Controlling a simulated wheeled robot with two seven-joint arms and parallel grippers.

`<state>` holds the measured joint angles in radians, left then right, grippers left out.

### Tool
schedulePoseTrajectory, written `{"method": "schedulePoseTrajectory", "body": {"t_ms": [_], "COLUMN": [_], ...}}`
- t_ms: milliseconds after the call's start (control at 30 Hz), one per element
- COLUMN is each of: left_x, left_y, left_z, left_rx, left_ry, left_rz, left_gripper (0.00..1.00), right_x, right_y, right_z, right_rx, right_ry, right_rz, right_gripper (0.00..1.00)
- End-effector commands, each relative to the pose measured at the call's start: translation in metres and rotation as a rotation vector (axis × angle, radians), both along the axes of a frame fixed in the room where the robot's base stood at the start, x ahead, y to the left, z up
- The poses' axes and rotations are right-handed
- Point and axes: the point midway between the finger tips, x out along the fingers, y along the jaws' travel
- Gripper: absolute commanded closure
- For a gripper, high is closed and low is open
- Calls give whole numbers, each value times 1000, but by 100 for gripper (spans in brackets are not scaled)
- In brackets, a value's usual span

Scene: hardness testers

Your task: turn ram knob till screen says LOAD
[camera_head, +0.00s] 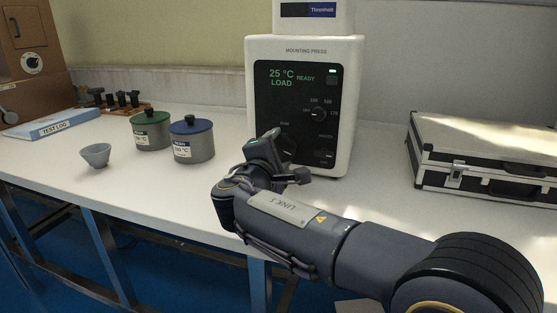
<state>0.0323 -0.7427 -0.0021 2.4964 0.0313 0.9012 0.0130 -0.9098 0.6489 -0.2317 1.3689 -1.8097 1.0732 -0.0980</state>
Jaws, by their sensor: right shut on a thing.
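The mounting press (350,60) is a white box with a black front panel, standing at the back of the bench. Its screen (290,78) reads 25 °C, READY and LOAD. The ram knob (288,145) is at the lower left of the panel, mostly hidden by my right gripper. My right gripper (283,155) is in front of the knob and shut on it; the fingertips are hard to make out. A temperature dial (318,114) and another, smaller control (324,155) are to the right. My left gripper is not in view.
Green-lidded (150,131) and blue-lidded (193,140) jars and a small grey cup (96,155) stand left of the press. A TEST LOG binder (52,124) lies farther left. A black-and-silver case (482,160) is at right. Bench between press and case is clear.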

Motion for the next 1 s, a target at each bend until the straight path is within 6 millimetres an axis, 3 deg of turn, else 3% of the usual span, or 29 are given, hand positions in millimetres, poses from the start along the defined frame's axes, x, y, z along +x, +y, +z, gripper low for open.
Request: {"method": "schedulePoseTrajectory", "body": {"t_ms": [600,633,767,1000], "left_x": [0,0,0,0], "left_y": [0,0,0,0], "left_z": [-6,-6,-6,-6], "left_rx": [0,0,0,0], "left_ry": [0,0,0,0], "left_rz": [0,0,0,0], "left_gripper": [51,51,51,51], "right_x": [0,0,0,0], "right_y": [0,0,0,0], "right_z": [-1,-1,-1,0], "right_rx": [39,39,39,37], "right_ry": [-9,-9,-10,-11], "right_rz": [0,0,0,0], "right_gripper": [63,36,19,18]}}
